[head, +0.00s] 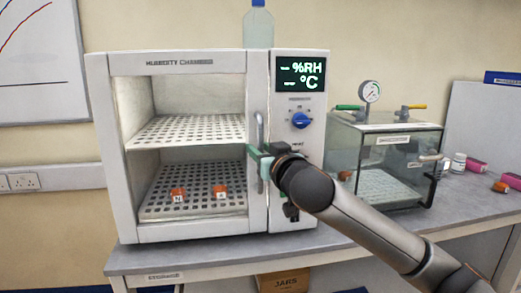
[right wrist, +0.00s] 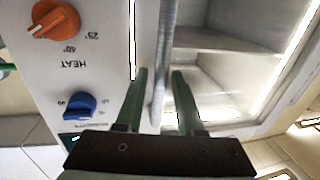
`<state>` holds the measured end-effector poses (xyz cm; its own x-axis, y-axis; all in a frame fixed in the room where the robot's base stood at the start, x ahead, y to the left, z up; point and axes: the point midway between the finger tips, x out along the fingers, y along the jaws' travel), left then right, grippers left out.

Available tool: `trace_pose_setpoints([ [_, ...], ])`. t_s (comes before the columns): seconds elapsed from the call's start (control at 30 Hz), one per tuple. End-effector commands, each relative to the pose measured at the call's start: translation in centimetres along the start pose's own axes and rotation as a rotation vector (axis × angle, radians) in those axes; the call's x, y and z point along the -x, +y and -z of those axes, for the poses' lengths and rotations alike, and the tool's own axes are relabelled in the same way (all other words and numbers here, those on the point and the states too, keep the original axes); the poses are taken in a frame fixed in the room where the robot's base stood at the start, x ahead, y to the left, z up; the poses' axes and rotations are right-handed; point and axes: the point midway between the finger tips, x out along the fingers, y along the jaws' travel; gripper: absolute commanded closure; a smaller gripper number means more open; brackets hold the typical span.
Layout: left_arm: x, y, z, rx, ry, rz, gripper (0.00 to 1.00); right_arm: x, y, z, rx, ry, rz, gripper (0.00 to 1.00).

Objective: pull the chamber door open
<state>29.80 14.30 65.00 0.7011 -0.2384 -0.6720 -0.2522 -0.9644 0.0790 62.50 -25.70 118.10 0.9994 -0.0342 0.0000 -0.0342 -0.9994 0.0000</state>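The white humidity chamber (head: 288,215) stands on the bench. Its framed, windowed door (head: 180,62) looks closed in the head view. The vertical metal handle (head: 260,128) is at the door's right edge. My right gripper (head: 258,160) is at the lower half of the handle. In the right wrist view its green fingers (right wrist: 160,75) are apart, one on each side of the handle (right wrist: 167,35). Small gaps seem to show, so it looks open around the bar. My left gripper is in neither view.
A glass vacuum box (head: 385,150) stands to the right, behind my right arm. A bottle (head: 258,25) is on top of the chamber. Orange-labelled jars (head: 220,192) sit on the lower shelf inside. A cardboard box (head: 283,281) is below the bench (head: 225,250).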

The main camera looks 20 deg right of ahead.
Motion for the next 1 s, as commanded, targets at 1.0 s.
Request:
trace_pose_setpoints([
  [1.0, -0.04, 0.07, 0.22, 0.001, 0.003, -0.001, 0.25, 0.02, 0.03, -0.01, 0.000, -0.001, -0.001, 1.00],
])
